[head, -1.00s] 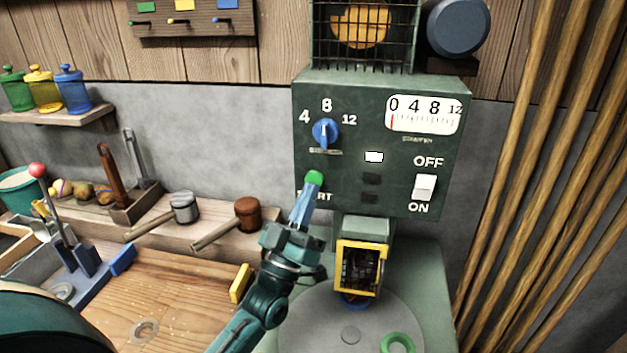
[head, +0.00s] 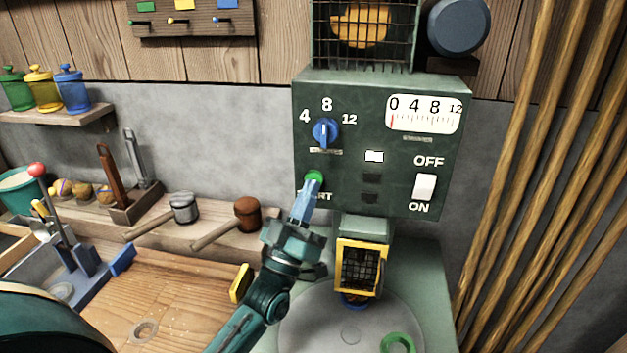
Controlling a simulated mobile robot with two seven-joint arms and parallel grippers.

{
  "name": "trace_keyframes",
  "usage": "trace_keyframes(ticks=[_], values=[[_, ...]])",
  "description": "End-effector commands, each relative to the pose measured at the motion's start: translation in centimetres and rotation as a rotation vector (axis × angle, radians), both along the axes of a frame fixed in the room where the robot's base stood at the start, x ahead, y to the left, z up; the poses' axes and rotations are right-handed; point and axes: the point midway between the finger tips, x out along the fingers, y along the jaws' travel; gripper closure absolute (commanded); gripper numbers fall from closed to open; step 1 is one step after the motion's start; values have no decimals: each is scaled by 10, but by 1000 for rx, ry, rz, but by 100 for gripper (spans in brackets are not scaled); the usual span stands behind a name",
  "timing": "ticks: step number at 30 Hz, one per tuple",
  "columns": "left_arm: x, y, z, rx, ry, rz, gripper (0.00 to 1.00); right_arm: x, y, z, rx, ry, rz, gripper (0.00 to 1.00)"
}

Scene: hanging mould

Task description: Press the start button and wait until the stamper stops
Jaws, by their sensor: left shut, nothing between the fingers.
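The stamper's dark green control box (head: 340,98) hangs on the wall. Its green start button (head: 314,178) is at the lower left, with the START label partly hidden by my gripper. My left gripper (head: 311,190) is shut and empty, its fingertips at the button's lower edge; they look in contact, but I cannot tell if the button is pressed in. The blue dial (head: 325,132) points up to 8. The gauge (head: 423,114) has its red needle near 0. The top indicator lamp (head: 374,156) is white. The white ON/OFF switch (head: 425,187) is at right. My right gripper is not visible.
Below the box, a yellow-framed stamper head (head: 361,267) stands over a round grey plate (head: 305,325) with a green ring (head: 397,343). Wooden mallets (head: 246,213) lie on a ledge at left. Bamboo poles (head: 545,150) stand at right.

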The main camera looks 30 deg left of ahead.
Motion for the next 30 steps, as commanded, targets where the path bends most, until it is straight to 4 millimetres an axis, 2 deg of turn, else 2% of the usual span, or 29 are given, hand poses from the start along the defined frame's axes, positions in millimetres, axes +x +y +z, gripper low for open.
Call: trace_keyframes(ticks=[30], values=[[9,2,0,1,1,0,100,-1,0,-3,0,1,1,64]])
